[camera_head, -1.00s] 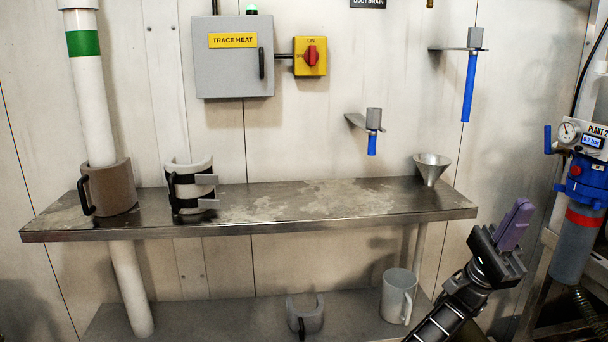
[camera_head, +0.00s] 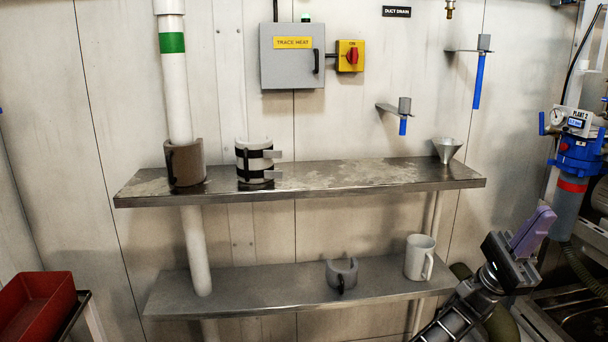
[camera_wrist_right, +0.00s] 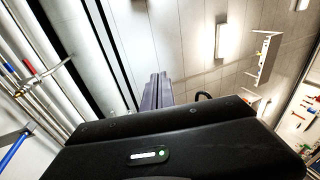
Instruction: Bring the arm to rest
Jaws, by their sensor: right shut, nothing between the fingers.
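My right gripper (camera_head: 536,228) is at the lower right of the head view, tilted up, with its purple fingers shut together and nothing between them. It is in the air, to the right of the lower shelf and apart from the things on the shelves. In the right wrist view the closed purple fingers (camera_wrist_right: 157,90) point up toward the ceiling. My left gripper is not in view.
Two wall shelves, upper (camera_head: 320,178) and lower (camera_head: 235,292), hold a brown sleeve (camera_head: 186,165), a strapped grey sleeve (camera_head: 253,162), a funnel (camera_head: 447,149), a grey clip (camera_head: 342,274) and a mug (camera_head: 419,258). A red bin (camera_head: 37,308) stands lower left. A blue-topped filter unit (camera_head: 575,160) stands right.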

